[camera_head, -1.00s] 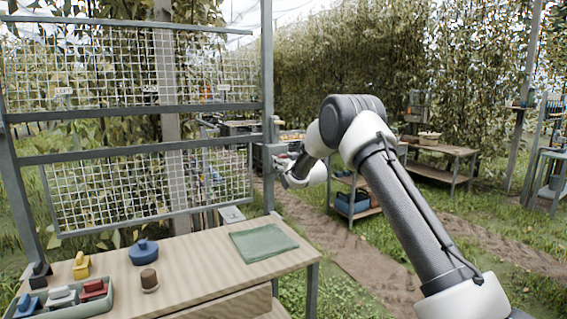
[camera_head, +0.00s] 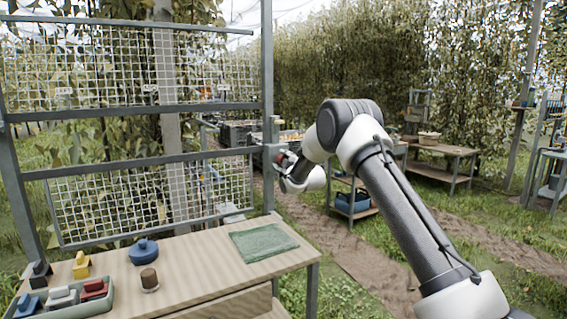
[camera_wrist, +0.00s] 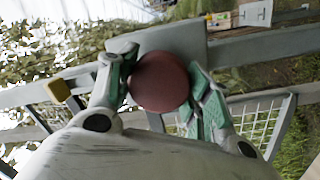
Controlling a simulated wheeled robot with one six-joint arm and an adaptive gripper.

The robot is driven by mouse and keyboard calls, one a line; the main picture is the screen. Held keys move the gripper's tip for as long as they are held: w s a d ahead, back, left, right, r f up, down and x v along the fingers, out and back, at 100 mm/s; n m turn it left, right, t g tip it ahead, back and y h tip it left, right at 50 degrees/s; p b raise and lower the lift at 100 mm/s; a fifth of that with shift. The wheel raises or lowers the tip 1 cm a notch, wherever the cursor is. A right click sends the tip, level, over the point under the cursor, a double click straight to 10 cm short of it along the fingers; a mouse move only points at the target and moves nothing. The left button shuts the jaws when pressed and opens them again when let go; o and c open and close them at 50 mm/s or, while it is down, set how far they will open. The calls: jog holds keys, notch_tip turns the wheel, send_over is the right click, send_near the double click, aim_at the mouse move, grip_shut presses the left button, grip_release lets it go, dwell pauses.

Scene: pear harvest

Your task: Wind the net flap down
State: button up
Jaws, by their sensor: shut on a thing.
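The net flap (camera_head: 150,205) is the lower mesh panel in the grey frame, hanging below the middle bar, its lower edge just above and behind the workbench. A fixed-looking mesh panel (camera_head: 120,70) fills the frame above. A round, dull-red crank knob (camera_wrist: 160,82) sits between my green-padded fingers in the wrist view. My gripper (camera_head: 284,165) is at the right post's grey winder box (camera_head: 270,158), shut on the knob. The knob's underside and most of the crank are hidden by the fingers and hand.
A dirt path is open to the right. Shelves (camera_head: 440,150) stand farther back.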

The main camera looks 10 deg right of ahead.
jog(key=n, duration=0.7)
jog(key=shift+f+n+y, duration=0.15)
jog(key=shift+n+y, duration=0.15)
jog(key=shift+y, duration=0.1)
jog(key=shift+n, duration=2)
jog(key=shift+n+y, duration=0.5)
jog(key=shift+n, duration=1.7)
dwell(1.9)
jog(key=o, duration=1)
jog(key=shift+o, duration=0.2)
